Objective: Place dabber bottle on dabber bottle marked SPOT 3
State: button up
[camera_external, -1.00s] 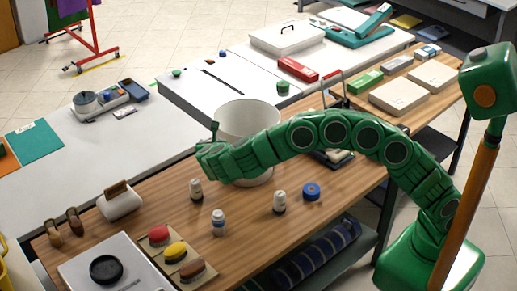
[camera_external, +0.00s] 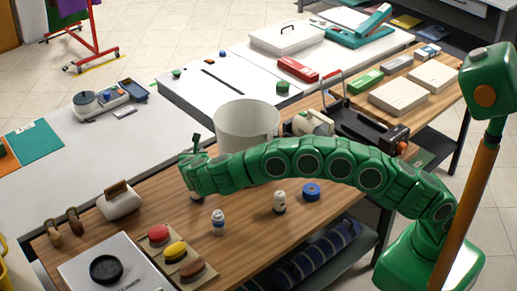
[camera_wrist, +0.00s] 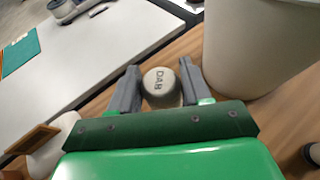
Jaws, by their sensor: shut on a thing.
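My gripper (camera_external: 188,174) points down over the wood table, at the left of the white bin. In the wrist view its two grey fingers (camera_wrist: 160,88) are shut on a dabber bottle (camera_wrist: 161,80) with a pale round cap reading "DAB". In the external view most of this bottle is hidden behind my gripper; only its base shows, at or close to the table top. Two other dabber bottles stand upright: one with a blue band (camera_external: 218,221) in front, and one with a dark base (camera_external: 279,202) to the right. I cannot read any SPOT number on them.
The white bin (camera_external: 247,122) stands close beside my gripper. Red, yellow and brown brushes (camera_external: 171,251) and a white holder (camera_external: 120,204) are at the front left. Wood between the bottles is clear.

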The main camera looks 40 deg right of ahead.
jog(key=shift+w+a+f, duration=0.15)
jog(key=shift+w+f, duration=0.15)
jog(key=shift+f, duration=1.65)
jog(key=o, duration=1.1)
jog(key=shift+f, duration=0.1)
jog(key=shift+s+r, duration=0.1)
jog(key=shift+r, duration=0.1)
jog(key=v, duration=1.1)
jog(key=shift+s+a+r, duration=0.15)
jog(key=shift+s+a, duration=0.05)
jog(key=shift+s, duration=0.15)
